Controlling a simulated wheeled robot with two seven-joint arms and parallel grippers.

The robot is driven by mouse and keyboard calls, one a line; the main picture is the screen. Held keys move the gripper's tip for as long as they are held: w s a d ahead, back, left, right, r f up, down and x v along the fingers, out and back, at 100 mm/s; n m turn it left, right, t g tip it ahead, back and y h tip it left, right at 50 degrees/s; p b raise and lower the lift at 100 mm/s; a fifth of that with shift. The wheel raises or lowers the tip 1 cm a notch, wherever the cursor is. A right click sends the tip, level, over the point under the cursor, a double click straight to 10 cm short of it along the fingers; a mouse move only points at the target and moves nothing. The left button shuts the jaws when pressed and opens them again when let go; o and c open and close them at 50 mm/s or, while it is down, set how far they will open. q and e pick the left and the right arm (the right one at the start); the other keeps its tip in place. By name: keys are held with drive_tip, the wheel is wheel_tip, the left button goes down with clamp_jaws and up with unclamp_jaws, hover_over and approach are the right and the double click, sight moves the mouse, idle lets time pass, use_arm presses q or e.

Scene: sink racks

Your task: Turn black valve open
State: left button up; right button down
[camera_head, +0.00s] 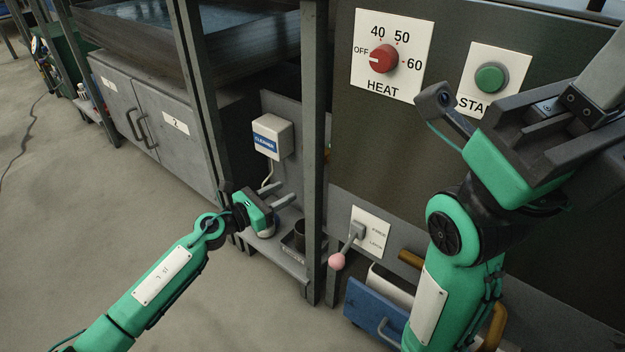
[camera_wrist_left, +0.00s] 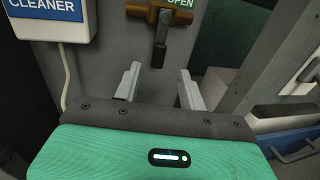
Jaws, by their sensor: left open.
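The black valve handle (camera_wrist_left: 160,45) hangs down from a brown-gold pipe fitting (camera_wrist_left: 172,16) in the left wrist view, under a green label reading OPEN. The head view does not clearly show the valve. My left gripper (camera_head: 282,194) is open and empty at the panel below the cleaner box. In the left wrist view its two fingers (camera_wrist_left: 159,82) point toward the handle, which lies between and beyond their tips. I see no contact. My right gripper (camera_head: 585,95) is raised at the upper right, partly cut off, and its jaw opening is unclear.
The white cleaner box (camera_head: 272,137) and its cord are just above my left gripper. A grey post (camera_head: 314,150) stands to its right.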

use_arm(q)
drive_tip(key=b+x, duration=0.3)
drive_tip(key=x, duration=0.7)
drive_tip(key=shift+w+d, duration=0.25)
drive_tip(key=shift+d, duration=0.05)
drive_tip(key=shift+c, duration=0.4)
clamp_jaws()
